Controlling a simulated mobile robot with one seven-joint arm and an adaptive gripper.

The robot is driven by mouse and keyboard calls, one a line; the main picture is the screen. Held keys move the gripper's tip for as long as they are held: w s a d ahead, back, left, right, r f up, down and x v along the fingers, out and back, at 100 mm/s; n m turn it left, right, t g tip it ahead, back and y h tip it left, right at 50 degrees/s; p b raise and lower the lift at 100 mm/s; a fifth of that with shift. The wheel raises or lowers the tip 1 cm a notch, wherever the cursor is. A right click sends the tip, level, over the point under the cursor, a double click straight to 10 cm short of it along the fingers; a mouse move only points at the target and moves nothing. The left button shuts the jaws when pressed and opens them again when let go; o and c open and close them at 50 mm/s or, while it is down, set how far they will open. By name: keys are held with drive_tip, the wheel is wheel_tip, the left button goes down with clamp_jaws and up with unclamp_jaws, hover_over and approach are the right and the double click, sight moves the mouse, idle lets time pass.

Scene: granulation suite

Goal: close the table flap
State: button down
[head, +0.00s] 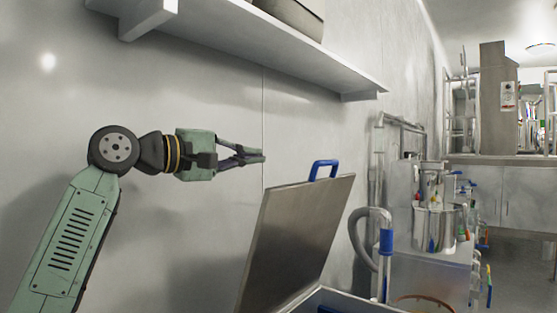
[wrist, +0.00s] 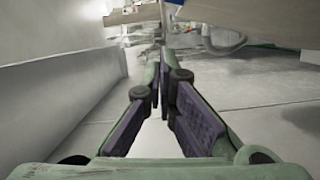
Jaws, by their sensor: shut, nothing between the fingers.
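The table flap (head: 299,228) is a flat metal panel, raised and leaning up to the right. A blue handle (head: 323,168) sits on its upper edge. Under it, the edge of an open box-like top (head: 345,303) shows at the bottom of the head view. My gripper (head: 262,156) is shut and empty, left of the handle and slightly higher in the picture, apart from the flap. In the wrist view my gripper's fingertips (wrist: 165,54) meet. Whether the panel at the wrist view's upper right is the flap, I cannot tell.
A white shelf (head: 260,45) with a box on it (head: 295,15) runs along the wall above my gripper. A grey hose (head: 358,232) and a steel pot (head: 437,228) stand right of the flap. Free air lies between my gripper and the flap.

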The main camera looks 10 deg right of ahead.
drive_tip(key=w+d+p, duration=0.2)
drive_tip(key=d, duration=0.9)
drive_tip(key=shift+d+f, duration=0.25)
drive_tip(key=shift+f, duration=0.15)
